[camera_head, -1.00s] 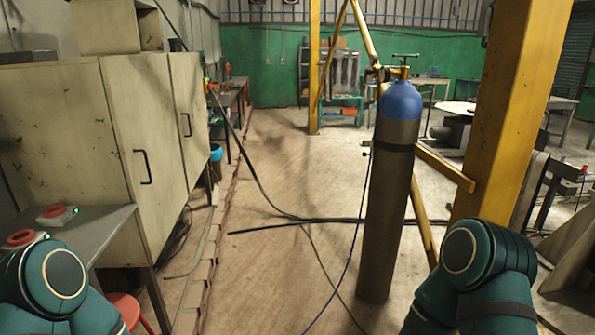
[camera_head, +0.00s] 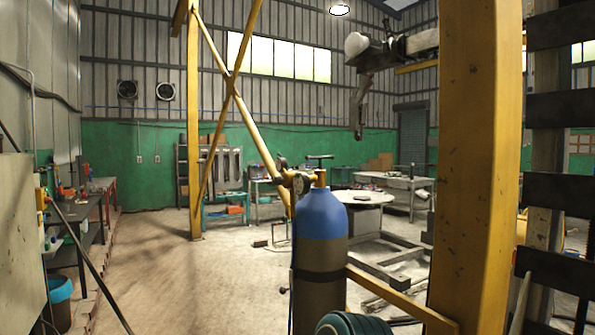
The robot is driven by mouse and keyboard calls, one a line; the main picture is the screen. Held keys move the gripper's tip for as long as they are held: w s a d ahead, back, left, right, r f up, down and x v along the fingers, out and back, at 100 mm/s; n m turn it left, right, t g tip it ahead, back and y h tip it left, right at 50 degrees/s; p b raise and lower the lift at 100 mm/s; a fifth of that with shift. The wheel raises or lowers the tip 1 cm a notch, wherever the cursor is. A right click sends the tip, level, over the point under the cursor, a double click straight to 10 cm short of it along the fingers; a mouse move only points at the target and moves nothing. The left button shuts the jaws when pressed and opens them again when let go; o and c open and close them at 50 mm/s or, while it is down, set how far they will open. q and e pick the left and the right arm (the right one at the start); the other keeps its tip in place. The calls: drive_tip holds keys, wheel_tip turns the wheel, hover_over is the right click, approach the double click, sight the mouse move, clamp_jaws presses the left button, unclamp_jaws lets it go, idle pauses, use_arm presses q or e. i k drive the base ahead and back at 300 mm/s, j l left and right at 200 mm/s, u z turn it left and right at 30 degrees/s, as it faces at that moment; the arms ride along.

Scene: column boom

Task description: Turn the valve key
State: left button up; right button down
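The valve key (camera_head: 320,157) is a small dark T-shaped bar standing upright on top of the gas cylinder's valve. The cylinder (camera_head: 320,213) has a blue shoulder and a dull grey-brown body, and stands upright right of the middle. A brass valve with round gauges (camera_head: 297,183) sits at its top, on the left side. A teal part of my own arm shows at the bottom edge, in front of the cylinder's lower body. Neither of my grippers is in view, and nothing touches the key.
A thick yellow post (camera_head: 477,165) stands close on the right, beside dark slats (camera_head: 557,190). A yellow rail runs from the cylinder towards the post. Yellow braces (camera_head: 228,90) rise behind. A workbench (camera_head: 95,215) lines the left; open floor (camera_head: 190,285) lies left of the cylinder.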

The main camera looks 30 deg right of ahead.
sight(332, 157)
drive_tip(key=i+j+z, duration=0.1)
drive_tip(key=i, duration=1.4)
drive_tip(key=i+z, duration=0.25)
drive_tip(key=z, duration=0.15)
drive_tip(key=i+j+z, duration=0.2)
drive_tip(key=z, duration=0.25)
drive_tip(key=i+j+z, duration=0.25)
drive_tip(key=z, duration=0.15)
